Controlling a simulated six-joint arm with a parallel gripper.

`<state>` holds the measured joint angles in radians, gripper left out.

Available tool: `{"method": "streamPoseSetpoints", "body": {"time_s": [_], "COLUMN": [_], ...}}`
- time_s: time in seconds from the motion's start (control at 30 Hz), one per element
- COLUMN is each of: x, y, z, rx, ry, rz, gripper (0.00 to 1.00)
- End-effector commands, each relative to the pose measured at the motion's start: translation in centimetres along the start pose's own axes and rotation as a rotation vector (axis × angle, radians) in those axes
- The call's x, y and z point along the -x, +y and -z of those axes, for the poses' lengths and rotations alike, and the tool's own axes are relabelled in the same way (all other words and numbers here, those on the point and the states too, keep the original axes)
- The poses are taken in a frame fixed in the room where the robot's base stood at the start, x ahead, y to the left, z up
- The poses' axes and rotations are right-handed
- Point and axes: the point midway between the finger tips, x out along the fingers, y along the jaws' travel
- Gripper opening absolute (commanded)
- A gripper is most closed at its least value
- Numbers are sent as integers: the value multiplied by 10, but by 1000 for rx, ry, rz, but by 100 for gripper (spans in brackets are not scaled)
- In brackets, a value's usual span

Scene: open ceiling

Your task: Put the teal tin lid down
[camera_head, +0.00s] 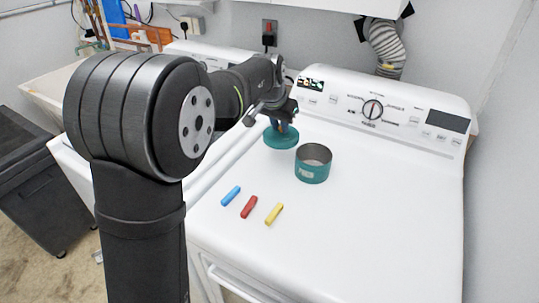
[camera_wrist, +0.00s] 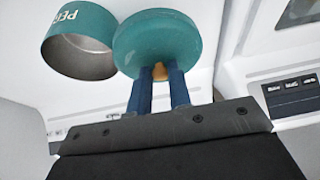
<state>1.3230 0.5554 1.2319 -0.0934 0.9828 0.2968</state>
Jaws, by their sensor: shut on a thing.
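The teal tin lid (camera_head: 282,137) is a round teal disc with a tan knob. In the wrist view the lid (camera_wrist: 157,40) is in front of my gripper (camera_wrist: 160,74), whose two blue fingers are shut on the knob. In the head view my gripper (camera_head: 281,121) is above the lid, left of the tin; my arm partly hides it. The teal tin (camera_head: 312,172) stands open and upright on the white machine top. It also shows in the wrist view (camera_wrist: 76,42), beside the lid. I cannot tell whether the lid touches the surface.
Blue (camera_head: 231,196), red (camera_head: 249,207) and yellow (camera_head: 274,213) sticks lie on the white machine top (camera_head: 390,200) in front of the tin. A control panel (camera_head: 385,108) rises at the back. The top is clear to the right of the tin.

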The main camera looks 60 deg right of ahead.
Motion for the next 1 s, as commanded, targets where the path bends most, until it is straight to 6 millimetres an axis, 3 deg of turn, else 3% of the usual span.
{"method": "streamPoseSetpoints", "body": {"time_s": [0.1,0.23,0.8,1.0], "x": [-10,-18,-86,-90], "y": [-29,-42,-42,-42], "z": [-4,-7,-35,-36], "rx": [5,4,3,2], "ry": [2,2,1,4], "rz": [5,5,5,6], "gripper": [0,0,0,0]}}
